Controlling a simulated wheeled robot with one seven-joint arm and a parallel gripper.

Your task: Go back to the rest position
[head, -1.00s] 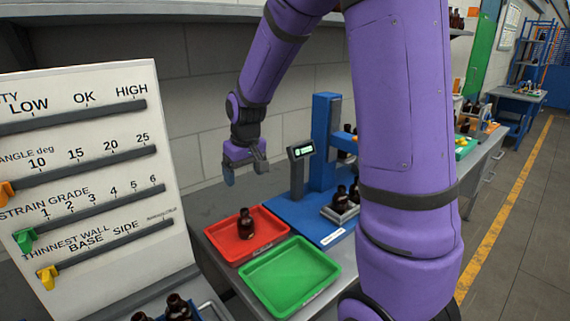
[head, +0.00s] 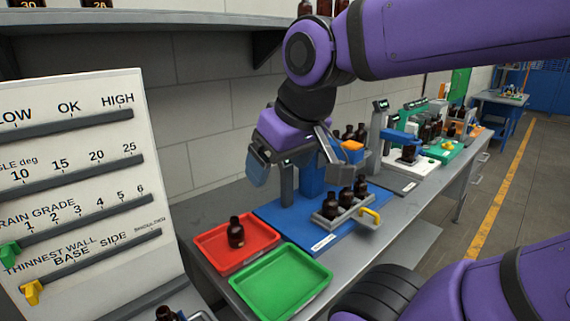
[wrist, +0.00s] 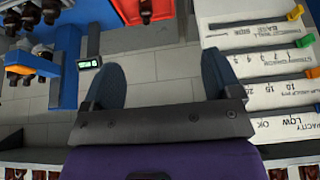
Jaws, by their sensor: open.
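My gripper (head: 292,170) is in the middle of the head view, raised in front of the wall and above the blue station. Its fingers are spread with nothing between them. In the wrist view my gripper (wrist: 165,85) shows two dark blue fingers apart, with grey floor or wall tiles between and beyond them. An amber bottle (head: 236,234) stands upright in the red tray (head: 207,246), below and left of my gripper. The green tray (head: 318,268) beside it is empty.
A white slider board (head: 75,150) stands at left. A rack of amber bottles (head: 338,213) sits on the blue base (head: 292,222). More stations with bottles line the bench (head: 410,210) to the right. A shelf (head: 150,20) overhangs above. The floor at right (head: 525,190) is clear.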

